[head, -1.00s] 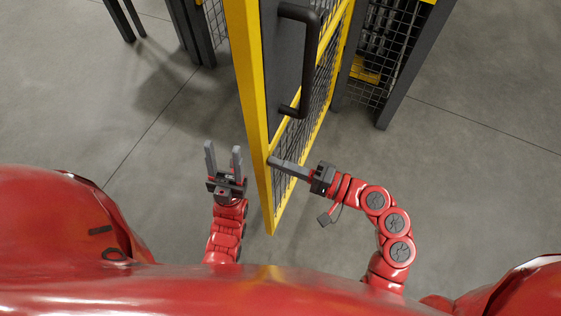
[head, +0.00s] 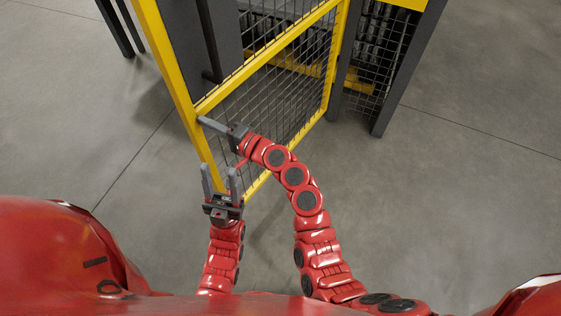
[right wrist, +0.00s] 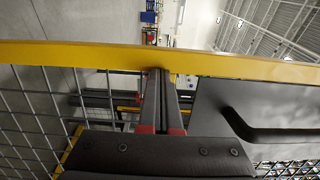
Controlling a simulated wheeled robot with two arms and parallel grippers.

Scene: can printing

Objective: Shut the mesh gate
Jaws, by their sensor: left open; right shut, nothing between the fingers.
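The mesh gate (head: 181,92) has a yellow frame, dark mesh and a dark panel. It stands ajar, reaching from the dark post at the right out toward the lower left. Its dark handle (head: 211,45) is on the panel and also shows in the right wrist view (right wrist: 268,130). My right gripper (head: 202,120) is shut and empty, on the gate's right-hand face, with its tips at the yellow free-edge bar (right wrist: 228,64); they look in contact. My left gripper (head: 219,167) is open and empty, close to the gate's lower corner. I cannot tell whether it touches.
A dark post (head: 398,75) and a mesh fence panel (head: 372,55) stand right of the gate. More dark posts (head: 123,25) are at the upper left. The grey floor (head: 90,110) is clear to the left and right.

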